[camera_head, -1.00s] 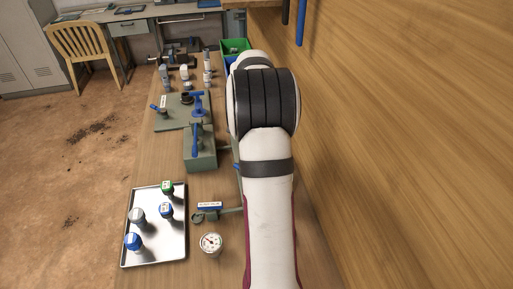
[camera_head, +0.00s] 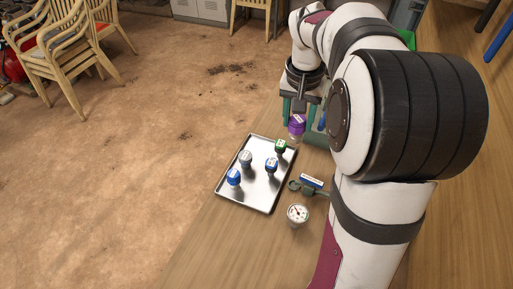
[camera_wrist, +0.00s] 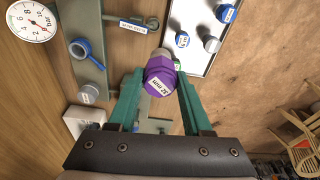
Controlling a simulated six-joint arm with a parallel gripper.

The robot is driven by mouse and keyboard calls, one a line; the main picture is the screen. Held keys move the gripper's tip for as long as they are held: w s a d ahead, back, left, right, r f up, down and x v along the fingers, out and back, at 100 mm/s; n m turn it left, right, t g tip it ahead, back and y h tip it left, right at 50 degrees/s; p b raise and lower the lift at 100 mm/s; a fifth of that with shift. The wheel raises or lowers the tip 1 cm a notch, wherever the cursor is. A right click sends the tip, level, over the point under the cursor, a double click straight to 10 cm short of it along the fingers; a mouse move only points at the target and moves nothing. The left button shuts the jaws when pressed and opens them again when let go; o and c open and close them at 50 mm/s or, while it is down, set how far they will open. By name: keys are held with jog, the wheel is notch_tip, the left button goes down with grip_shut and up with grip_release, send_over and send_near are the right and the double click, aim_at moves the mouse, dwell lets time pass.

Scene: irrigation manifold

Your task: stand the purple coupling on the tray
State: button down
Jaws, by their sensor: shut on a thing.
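The purple coupling (camera_head: 297,125) hangs from my gripper (camera_head: 300,113), just beyond the far right corner of the metal tray (camera_head: 256,192). In the wrist view my gripper (camera_wrist: 160,80) has its green fingers closed on either side of the purple coupling (camera_wrist: 159,77), whose label reads 32 mm. A paler part of it shows beyond the purple nut. The tray (camera_wrist: 200,66) lies ahead and to the right in the wrist view. From these views I cannot tell how high the coupling is above the bench.
The tray holds a green-capped fitting (camera_head: 280,147), a grey one (camera_head: 246,158) and two blue ones (camera_head: 271,165) (camera_head: 234,177). The near middle of the tray is bare.

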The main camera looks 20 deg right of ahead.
jog(key=a+r+n, duration=0.2)
jog(key=a+n, duration=0.5)
jog(key=a, duration=0.5)
jog(key=w+d+f+n+y, duration=0.1)
jog(key=w+d+f, duration=0.45)
jog(key=d, duration=0.25)
jog(key=w+d+f, duration=0.4)
jog(key=d+f, duration=0.2)
jog(key=d, duration=0.2)
jog(key=shift+t, duration=0.3)
jog(key=shift+w+a+f, duration=1.25)
jog(key=shift+f, duration=0.6)
jog(key=shift+w+a+f, duration=1.2)
jog(key=shift+f, duration=0.7)
jog(key=shift+w+a+f, duration=1.25)
jog(key=shift+f, duration=0.6)
jog(key=shift+c, duration=1.7)
grip_release()
jog(key=shift+f, duration=0.1)
